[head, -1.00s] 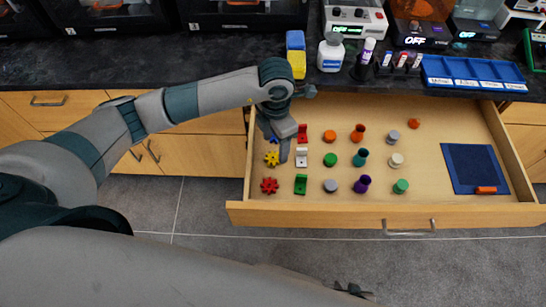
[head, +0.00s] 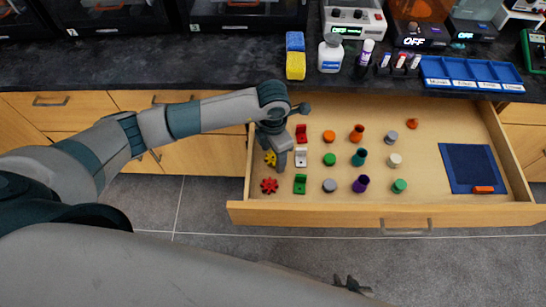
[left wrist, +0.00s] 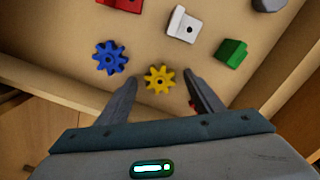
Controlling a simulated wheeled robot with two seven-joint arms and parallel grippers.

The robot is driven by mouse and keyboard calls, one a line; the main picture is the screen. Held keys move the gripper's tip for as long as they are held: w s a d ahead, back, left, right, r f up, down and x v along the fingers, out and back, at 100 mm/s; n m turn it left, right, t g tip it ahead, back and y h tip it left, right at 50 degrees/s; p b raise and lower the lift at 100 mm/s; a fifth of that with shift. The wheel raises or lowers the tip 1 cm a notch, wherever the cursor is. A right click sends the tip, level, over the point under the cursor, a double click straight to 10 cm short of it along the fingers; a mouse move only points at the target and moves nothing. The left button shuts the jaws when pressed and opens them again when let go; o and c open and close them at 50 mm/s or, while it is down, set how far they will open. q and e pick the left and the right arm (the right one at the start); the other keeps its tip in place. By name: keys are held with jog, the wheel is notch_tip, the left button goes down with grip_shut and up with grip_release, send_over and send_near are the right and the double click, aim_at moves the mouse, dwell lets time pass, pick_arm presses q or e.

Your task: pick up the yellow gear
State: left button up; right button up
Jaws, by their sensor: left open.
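The yellow gear (head: 270,158) lies flat on the drawer floor near the left wall, partly covered by my left gripper in the head view. My left gripper (head: 277,162) is low over the drawer's left side. In the left wrist view, its two fingers are spread wide, and the yellow gear (left wrist: 159,79) lies between the fingertips with nothing gripped. Whether the fingers touch the gear cannot be told. A blue gear (left wrist: 109,58) lies just beyond the left finger in that view.
The open drawer (head: 330,209) holds a red gear (head: 269,186), a white bracket (head: 301,158), a green bracket (head: 300,184), a red bracket (head: 301,134) and several round pieces. A blue mat (head: 468,168) lies at the right. The drawer's left wall is close to my gripper.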

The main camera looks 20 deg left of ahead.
aim_at(275, 157)
dwell(0.3)
pick_arm(q)
jog(key=c, duration=1.1)
jog(key=shift+r, duration=0.1)
